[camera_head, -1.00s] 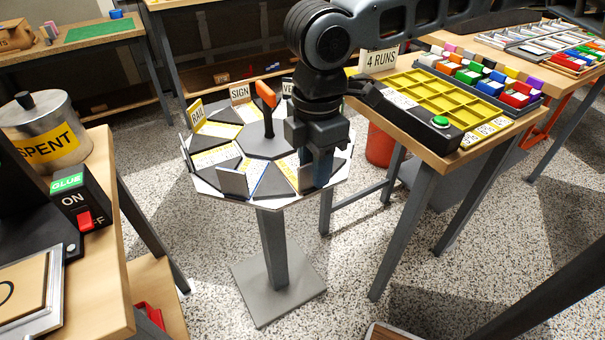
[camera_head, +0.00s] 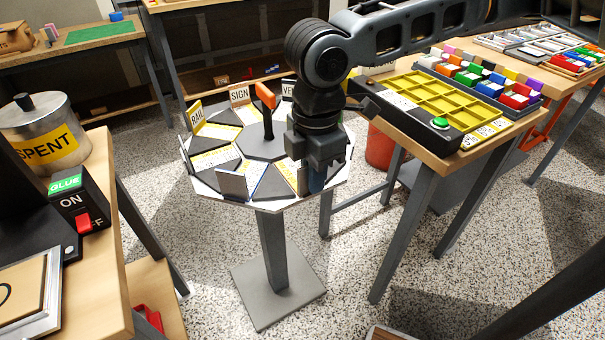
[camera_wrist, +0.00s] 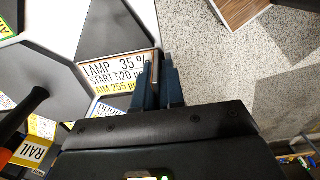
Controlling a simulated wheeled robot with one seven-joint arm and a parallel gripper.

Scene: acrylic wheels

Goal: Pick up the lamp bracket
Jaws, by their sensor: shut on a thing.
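The wheel (camera_head: 285,205) is a white-rimmed turntable on a grey post, with dark wedge panels and labelled sections. My gripper (camera_head: 316,187) is at its near right edge, pointing down. In the wrist view my gripper (camera_wrist: 160,70) is shut on a thin grey upright plate, the lamp bracket (camera_wrist: 155,68), seen edge-on between the blue fingers. It stands beside the label reading LAMP 35 % (camera_wrist: 115,73) and a dark wedge panel. The fingers hide most of the bracket. In the head view my gripper hides it.
An orange-topped handle (camera_head: 266,97) rises from the wheel's centre. Another grey upright plate (camera_head: 232,185) stands left of my gripper. A table with a yellow compartment tray (camera_head: 435,95) is close on the right. A glue station (camera_head: 78,205) is at left. Open floor lies in front.

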